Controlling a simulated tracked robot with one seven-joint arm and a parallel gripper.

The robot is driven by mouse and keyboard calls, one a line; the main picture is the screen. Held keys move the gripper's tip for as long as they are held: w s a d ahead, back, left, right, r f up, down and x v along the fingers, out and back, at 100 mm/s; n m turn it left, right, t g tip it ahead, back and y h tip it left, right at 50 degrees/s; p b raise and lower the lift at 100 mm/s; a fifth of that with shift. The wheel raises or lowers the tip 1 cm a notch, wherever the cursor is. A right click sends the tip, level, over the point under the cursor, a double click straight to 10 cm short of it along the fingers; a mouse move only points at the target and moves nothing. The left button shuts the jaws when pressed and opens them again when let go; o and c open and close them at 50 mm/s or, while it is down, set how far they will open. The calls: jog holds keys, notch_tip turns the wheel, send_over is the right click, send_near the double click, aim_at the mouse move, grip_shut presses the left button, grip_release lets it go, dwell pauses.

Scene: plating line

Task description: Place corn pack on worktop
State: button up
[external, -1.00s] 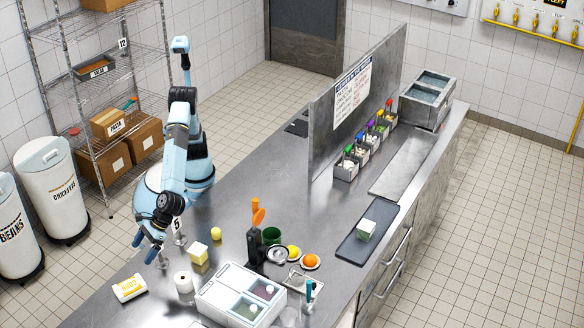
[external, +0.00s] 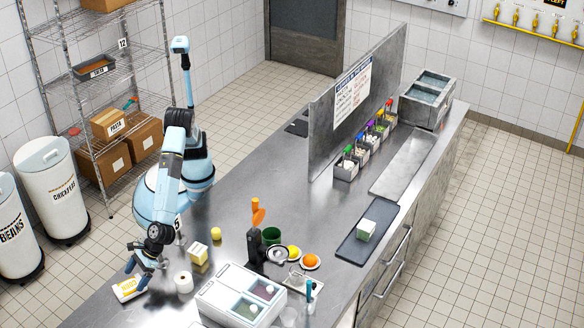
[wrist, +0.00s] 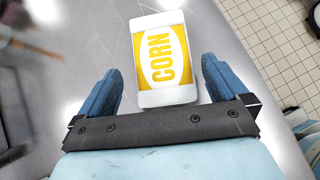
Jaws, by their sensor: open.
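The corn pack (external: 126,290) is a white and yellow packet lying flat on the steel worktop (external: 236,225), near its left edge in the external view. In the wrist view the corn pack (wrist: 161,58) shows its "CORN" label. My gripper (external: 137,275) is open just over the near end of the pack. In the wrist view its two blue fingers (wrist: 160,80) stand apart on either side of the pack's lower end, with gaps between them and the pack. The fingers partly cover the pack in the external view.
A white roll (external: 184,282) stands close to the right of my gripper. A yellow and white block (external: 199,255), a yellow ball (external: 216,233) and a white divided container (external: 240,296) are farther right. The worktop's left edge is close to the pack.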

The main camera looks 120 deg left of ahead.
aim_at(129, 286)
jog(key=shift+x, duration=2.6)
jog(key=shift+s+r, duration=0.1)
jog(key=c, duration=1.2)
jog(key=shift+r, duration=5.05)
